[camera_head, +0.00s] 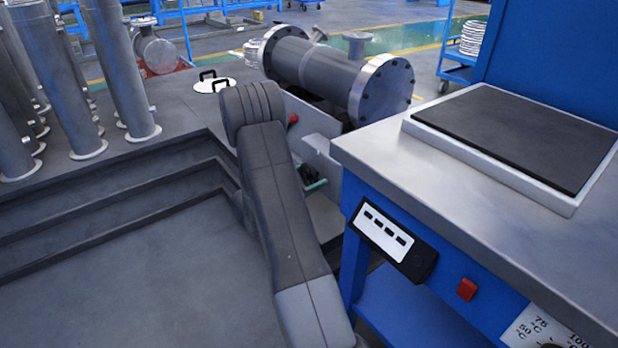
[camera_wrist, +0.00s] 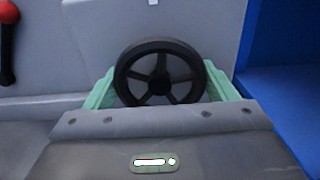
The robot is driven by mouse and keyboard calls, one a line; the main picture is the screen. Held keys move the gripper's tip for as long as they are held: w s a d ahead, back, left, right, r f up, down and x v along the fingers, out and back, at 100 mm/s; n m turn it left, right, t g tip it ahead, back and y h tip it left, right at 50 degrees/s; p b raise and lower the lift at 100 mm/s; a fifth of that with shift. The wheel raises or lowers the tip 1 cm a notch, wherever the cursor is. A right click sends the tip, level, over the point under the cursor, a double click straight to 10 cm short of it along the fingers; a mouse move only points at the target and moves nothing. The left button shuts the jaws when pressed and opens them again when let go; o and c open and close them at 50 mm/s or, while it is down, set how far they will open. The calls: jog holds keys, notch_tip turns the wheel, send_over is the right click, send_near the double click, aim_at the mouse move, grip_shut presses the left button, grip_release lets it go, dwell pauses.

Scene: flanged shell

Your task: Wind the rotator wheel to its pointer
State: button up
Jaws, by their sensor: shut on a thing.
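The rotator wheel (camera_wrist: 160,76) is a dark spoked handwheel on a grey panel in the wrist view. My gripper (camera_wrist: 162,84) has a green finger on each side of it and is shut on its rim. In the head view the wheel (camera_head: 308,173) is a small dark shape low on the grey rotator housing, partly hidden by my arm. A small white mark (camera_wrist: 153,2), perhaps the pointer, shows above the wheel at the top edge. I cannot make out any mark on the wheel itself. The grey flanged shell (camera_head: 318,69) lies across the rotator.
A red-knobbed lever (camera_wrist: 8,45) is left of the wheel. A blue bench (camera_head: 470,165) with a steel top and dark pad stands close on the right. Upright grey pipes (camera_head: 105,65) stand at the left. A blue panel (camera_wrist: 290,45) borders the wheel's right side.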

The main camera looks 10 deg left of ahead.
jog(key=o, duration=0.9)
jog(key=shift+o, duration=0.2)
jog(key=shift+s+a, duration=0.1)
jog(key=p+v, duration=0.3)
jog(key=v, duration=1)
jog(key=shift+s+a+p, duration=0.2)
jog(key=shift+s+p, duration=0.05)
jog(key=shift+p, duration=0.1)
jog(key=shift+d, duration=0.1)
jog(key=b+x, duration=0.3)
jog(key=x, duration=1)
jog(key=shift+w+d+b, duration=0.25)
jog(key=shift+w+b, duration=0.1)
